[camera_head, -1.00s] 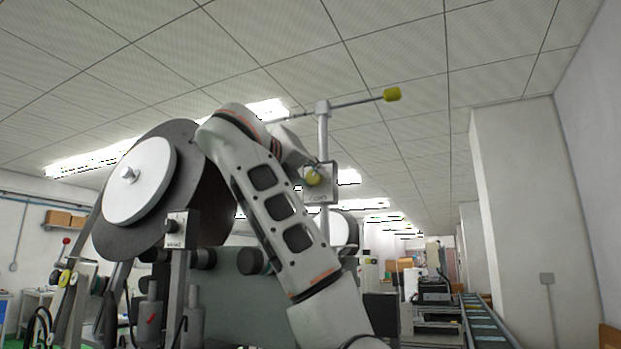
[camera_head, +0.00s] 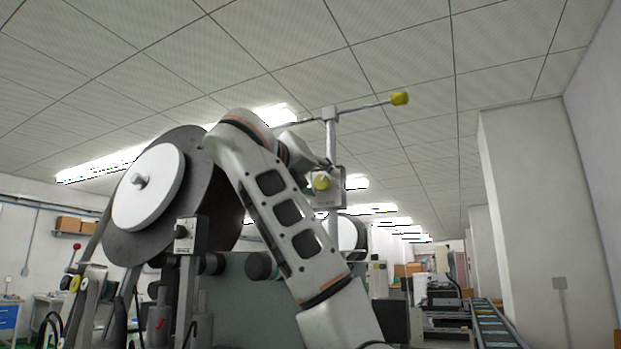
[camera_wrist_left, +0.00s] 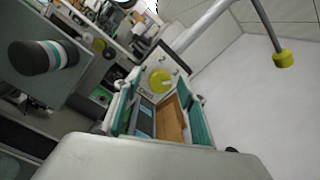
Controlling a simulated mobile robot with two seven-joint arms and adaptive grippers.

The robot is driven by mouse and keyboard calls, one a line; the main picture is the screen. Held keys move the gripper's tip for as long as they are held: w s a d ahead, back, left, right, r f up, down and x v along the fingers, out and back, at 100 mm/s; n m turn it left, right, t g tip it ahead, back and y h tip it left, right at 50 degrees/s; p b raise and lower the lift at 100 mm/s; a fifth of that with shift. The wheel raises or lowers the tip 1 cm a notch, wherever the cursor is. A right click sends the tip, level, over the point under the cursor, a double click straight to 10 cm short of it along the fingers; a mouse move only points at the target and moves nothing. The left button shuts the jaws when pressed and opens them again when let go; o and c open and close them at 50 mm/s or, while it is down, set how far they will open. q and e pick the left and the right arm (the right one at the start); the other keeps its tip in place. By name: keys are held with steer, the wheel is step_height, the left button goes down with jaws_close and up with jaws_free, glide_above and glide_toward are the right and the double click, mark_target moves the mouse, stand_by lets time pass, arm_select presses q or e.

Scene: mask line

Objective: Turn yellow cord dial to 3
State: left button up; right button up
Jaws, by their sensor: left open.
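The yellow cord dial (camera_head: 321,183) is a round knob on a small grey box fixed to a metal post. It also shows in the left wrist view (camera_wrist_left: 160,79), with small markings around it. I cannot read its setting. My left gripper (camera_wrist_left: 157,92) is open, its two teal-padded fingers pointing toward the box, with the dial between and just beyond the fingertips. I cannot tell whether they touch it. In the head view the gripper is mostly hidden behind my own arm. My right gripper is not in view.
A metal bar with a yellow end (camera_head: 400,99) sticks out from the post top. A large white-and-dark reel (camera_head: 148,188) stands left, with a smaller control box (camera_head: 190,235) below it. A conveyor (camera_head: 492,325) runs at the right. Space right of the post looks clear.

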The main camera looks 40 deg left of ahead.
arm_select(q)
steer(key=v, duration=1.1)
steer(key=shift+s, duration=0.35)
steer(key=shift+d, duration=0.15)
